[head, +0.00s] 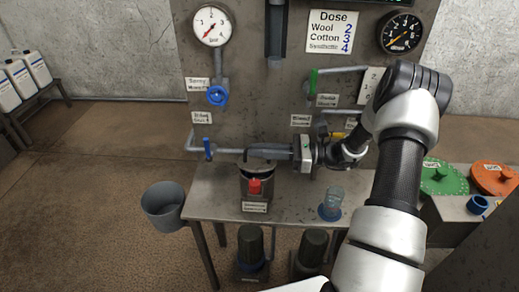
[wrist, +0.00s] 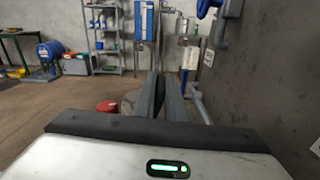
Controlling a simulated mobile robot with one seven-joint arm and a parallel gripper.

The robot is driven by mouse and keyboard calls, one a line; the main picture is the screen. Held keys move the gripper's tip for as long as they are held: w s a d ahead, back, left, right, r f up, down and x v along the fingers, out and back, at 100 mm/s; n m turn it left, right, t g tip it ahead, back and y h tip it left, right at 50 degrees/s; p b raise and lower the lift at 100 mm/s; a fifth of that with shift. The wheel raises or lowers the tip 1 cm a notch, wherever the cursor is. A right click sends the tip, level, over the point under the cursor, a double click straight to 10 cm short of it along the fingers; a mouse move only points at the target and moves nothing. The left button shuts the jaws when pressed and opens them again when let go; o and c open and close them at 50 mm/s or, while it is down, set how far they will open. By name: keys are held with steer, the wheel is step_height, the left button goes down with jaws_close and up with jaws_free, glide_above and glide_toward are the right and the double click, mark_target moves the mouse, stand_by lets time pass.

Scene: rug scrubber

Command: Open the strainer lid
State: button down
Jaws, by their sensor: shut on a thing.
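The strainer (head: 256,189) is a dark upright cylinder at the front of the metal bench, with a red part on its front. My gripper (head: 252,153) reaches in from the right, level, with its dark fingers right over the strainer's top. The fingers (wrist: 161,90) are close together, shut on the strainer lid. A grey rounded surface beside the left finger in the wrist view, seemingly the lid (wrist: 129,102), has a red part (wrist: 107,106) to its left. The fingers cover the grip point, and I cannot tell the lid's tilt.
The bench (head: 213,185) carries a clear jar (head: 331,204) to the right. A grey bucket (head: 164,206) is at its left end. Behind are a blue-handled valve (head: 208,149), pipes and the gauge panel (head: 262,98).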

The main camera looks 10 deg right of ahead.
steer(key=shift+w+d+r+m+p, duration=0.2)
steer(key=shift+w+r+m+p, duration=0.2)
steer(key=shift+w+r+m, duration=0.15)
steer(key=shift+w+d+r, duration=0.1)
steer(key=shift+w, duration=0.3)
steer(key=c, duration=1.8)
jaws_free()
steer(key=shift+d, duration=0.1)
steer(key=shift+c, duration=0.2)
step_height(320, 180, up, 10)
steer(key=p, duration=0.1)
steer(key=shift+p, duration=0.4)
